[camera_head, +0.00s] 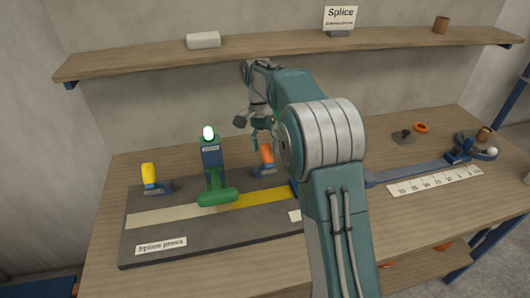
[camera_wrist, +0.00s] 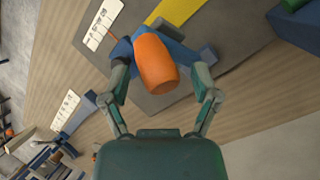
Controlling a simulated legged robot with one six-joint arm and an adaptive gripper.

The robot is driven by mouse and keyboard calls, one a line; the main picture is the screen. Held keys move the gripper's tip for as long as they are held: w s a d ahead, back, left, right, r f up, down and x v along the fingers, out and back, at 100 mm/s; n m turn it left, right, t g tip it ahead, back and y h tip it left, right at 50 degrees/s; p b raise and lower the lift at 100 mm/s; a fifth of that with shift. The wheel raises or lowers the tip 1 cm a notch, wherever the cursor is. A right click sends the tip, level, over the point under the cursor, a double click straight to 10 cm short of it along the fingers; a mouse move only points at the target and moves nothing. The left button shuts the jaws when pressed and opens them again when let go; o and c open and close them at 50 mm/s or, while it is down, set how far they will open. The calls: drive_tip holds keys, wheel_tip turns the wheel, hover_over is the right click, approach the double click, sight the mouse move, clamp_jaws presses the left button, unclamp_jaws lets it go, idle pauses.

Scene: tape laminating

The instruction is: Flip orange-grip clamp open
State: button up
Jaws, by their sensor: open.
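The orange-grip clamp (camera_head: 266,158) stands on the dark splice press board (camera_head: 150,247), right of the green-handled press. Its orange grip is upright in the head view. In the wrist view, the orange grip (camera_wrist: 156,64) sits between my gripper's fingers, with its blue base partly hidden behind it. My gripper (camera_wrist: 164,88) is open, one finger on each side of the grip. I cannot tell whether either finger touches it. In the head view, my gripper (camera_head: 258,128) is just above and left of the orange grip, and my arm hides the area to the right.
The yellow-grip clamp (camera_head: 149,174) stands at the board's left. A shelf (camera_head: 280,45) runs above. A ruler strip (camera_head: 435,180) lies at right.

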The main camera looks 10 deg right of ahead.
drive_tip(key=v, duration=0.5)
drive_tip(key=shift+w+a+r, duration=0.15)
drive_tip(key=shift+a+r, duration=0.05)
drive_tip(key=shift+r, duration=0.05)
drive_tip(key=s+r+n+t, duration=0.2)
drive_tip(key=s+r+t, duration=0.15)
drive_tip(key=s, duration=0.45)
drive_tip(key=s+r+n+t, duration=0.25)
drive_tip(key=s+r, duration=0.25)
drive_tip(key=s, duration=0.4)
drive_tip(key=s+f+n+t, duration=0.2)
drive_tip(key=s+f, duration=0.1)
drive_tip(key=s, duration=0.4)
drive_tip(key=s+f+n+t, duration=0.2)
drive_tip(key=s+f, duration=0.2)
drive_tip(key=s, duration=0.4)
drive_tip(key=shift+d, duration=0.2)
drive_tip(key=shift+n, duration=0.25)
